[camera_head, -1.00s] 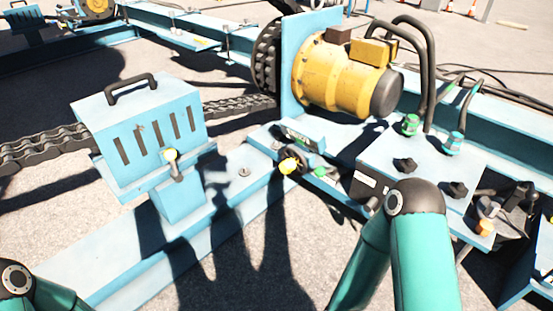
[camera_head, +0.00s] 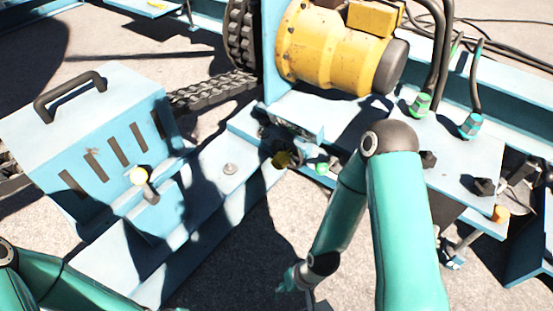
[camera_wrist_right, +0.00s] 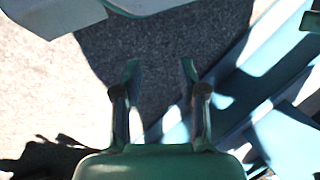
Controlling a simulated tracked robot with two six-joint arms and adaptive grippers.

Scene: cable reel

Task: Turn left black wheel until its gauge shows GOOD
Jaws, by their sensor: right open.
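Two black knob-like wheels sit on the light-blue box at right in the head view. The left black wheel (camera_head: 428,158) is partly hidden by my right arm; the right one (camera_head: 485,187) shows clearly. Another dark wheel (camera_head: 295,154) with a yellowish part stands on the blue frame left of the arm. No gauge reading can be made out. My right gripper (camera_wrist_right: 160,75) is open and empty in the right wrist view, with pavement and shadow between its fingers. It is away from the wheels. My left gripper is out of view; only its arm shows at lower left.
A yellow motor (camera_head: 335,50) stands behind the frame. Hoses with green fittings (camera_head: 420,103) rise from the box. Open pavement lies below the frame.

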